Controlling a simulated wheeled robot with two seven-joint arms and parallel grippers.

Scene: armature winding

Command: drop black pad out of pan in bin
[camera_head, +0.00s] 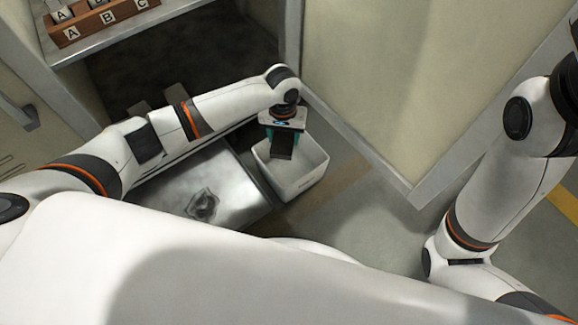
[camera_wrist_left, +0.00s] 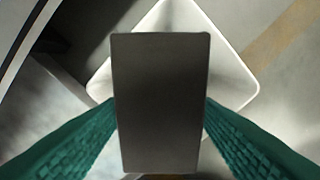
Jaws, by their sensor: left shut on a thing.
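My left gripper (camera_head: 283,133) is over the white bin (camera_head: 313,178) in the head view. Its green fingers are shut on a dark rectangular black pad (camera_head: 281,150). In the left wrist view the pad (camera_wrist_left: 160,105) stands between the two green fingers (camera_wrist_left: 160,125) and hides part of the bin (camera_wrist_left: 246,88) below. The visible part of the bin's inside looks empty. The metal pan (camera_head: 235,190) lies left of the bin, with a dark crumpled-looking patch (camera_head: 202,205) on it. My right gripper is out of view; only part of its arm shows at the right.
A wooden holder (camera_head: 95,22) with lettered blocks stands on a shelf at the upper left. A cabinet wall (camera_head: 400,90) rises behind and right of the bin. Grey floor (camera_head: 330,235) is free in front of the bin.

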